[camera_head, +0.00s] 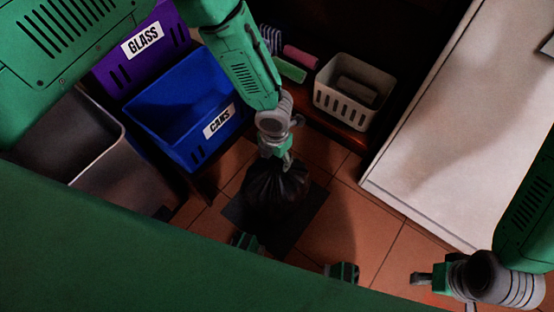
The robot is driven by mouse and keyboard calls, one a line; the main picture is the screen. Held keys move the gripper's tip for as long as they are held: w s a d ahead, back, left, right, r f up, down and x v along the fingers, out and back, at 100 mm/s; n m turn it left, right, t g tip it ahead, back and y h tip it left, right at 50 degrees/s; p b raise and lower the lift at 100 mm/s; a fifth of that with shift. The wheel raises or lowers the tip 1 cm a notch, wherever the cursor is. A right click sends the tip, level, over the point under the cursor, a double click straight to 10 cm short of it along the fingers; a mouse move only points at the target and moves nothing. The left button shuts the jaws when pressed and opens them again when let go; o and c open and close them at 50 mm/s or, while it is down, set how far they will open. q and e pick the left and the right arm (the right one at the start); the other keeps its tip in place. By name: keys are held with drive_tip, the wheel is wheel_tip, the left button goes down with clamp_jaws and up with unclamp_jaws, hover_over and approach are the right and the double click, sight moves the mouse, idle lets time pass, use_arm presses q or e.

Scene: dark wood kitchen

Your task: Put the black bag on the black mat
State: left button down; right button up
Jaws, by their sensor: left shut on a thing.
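The black bag (274,190) hangs from or stands under my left gripper (283,160), which is shut on its gathered top. The bag is upright over the black mat (303,217), a dark square on the tiled floor. The bag covers the mat's middle. I cannot tell whether the bag's bottom touches the mat. My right gripper (425,278) is at the lower right, away from the bag, with its fingers pointing left. Its finger gap is not clear.
A blue bin marked CANS (178,128), a purple bin marked GLASS (112,72) and a grey bin (122,180) stand at the left. A light basket (383,105) sits on a low shelf behind. A white counter (440,140) is at the right. Tiled floor (352,225) is free right of the mat.

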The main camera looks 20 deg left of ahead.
sight(276, 180)
use_arm(q)
drive_tip(key=f, duration=0.2)
drive_tip(key=shift+a+f+b, duration=0.25)
drive_tip(key=shift+f+b, duration=0.1)
drive_tip(key=shift+d+f+b, duration=0.15)
drive_tip(key=shift+f+b, duration=0.2)
drive_tip(key=shift+f, duration=0.4)
drive_tip(key=shift+d+f+b, duration=0.15)
drive_tip(key=shift+f+b, duration=0.2)
drive_tip(key=shift+f, duration=0.35)
drive_tip(key=shift+a, duration=0.15)
drive_tip(key=c, duration=0.6)
unclamp_jaws()
